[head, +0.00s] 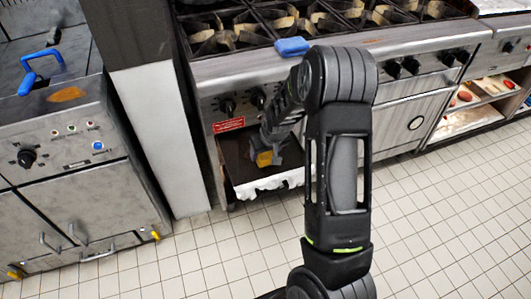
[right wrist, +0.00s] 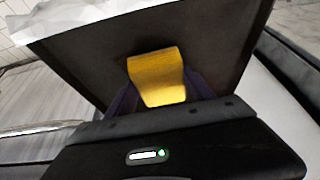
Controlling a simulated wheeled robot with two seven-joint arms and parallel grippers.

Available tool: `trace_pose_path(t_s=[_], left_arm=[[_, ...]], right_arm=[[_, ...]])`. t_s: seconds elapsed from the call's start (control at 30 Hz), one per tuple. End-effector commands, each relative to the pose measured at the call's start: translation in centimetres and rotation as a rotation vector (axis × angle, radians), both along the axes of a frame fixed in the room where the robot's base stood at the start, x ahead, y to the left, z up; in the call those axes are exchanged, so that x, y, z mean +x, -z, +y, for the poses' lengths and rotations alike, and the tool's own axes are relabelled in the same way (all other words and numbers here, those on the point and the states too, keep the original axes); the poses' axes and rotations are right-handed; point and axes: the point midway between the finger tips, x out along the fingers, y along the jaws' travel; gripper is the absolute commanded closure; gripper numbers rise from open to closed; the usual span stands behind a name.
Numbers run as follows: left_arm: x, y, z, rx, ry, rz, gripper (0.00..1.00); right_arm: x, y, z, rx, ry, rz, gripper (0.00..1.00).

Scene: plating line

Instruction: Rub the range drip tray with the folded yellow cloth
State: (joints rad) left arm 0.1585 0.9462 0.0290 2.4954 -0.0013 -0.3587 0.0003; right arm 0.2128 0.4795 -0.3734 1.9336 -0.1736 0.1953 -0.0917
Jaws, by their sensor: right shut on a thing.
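The folded yellow cloth (head: 264,159) is held in my right gripper (head: 268,150), over the drip tray. In the right wrist view the yellow cloth (right wrist: 157,78) stands up between the jaws. The range drip tray (head: 235,165) is a dark, open pan under the range's knob panel, with a ragged whitish front edge. It also shows in the right wrist view as a dark surface (right wrist: 95,60) behind the cloth. I cannot tell whether the cloth touches the tray. My left gripper is not in view.
A blue sponge-like block (head: 292,46) lies on the range's front ledge, below the burner grates (head: 215,38). A steel appliance with a blue handle (head: 45,72) stands at the left. A shelf with small items (head: 480,95) is at the right. The tiled floor (head: 440,210) in front is clear.

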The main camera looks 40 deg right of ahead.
Motion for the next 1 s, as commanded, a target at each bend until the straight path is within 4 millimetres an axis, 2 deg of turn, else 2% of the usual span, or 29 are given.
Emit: trace_pose_path(t_s=[0.5, 1.0], left_arm=[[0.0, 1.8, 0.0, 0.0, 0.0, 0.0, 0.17], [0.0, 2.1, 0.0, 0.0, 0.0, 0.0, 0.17]], right_arm=[[3.6, 0.4, -1.3, 0.0, -0.001, 0.0, 0.79], [3.5, 0.5, -1.9, 0.001, 0.002, 0.001, 0.79]])
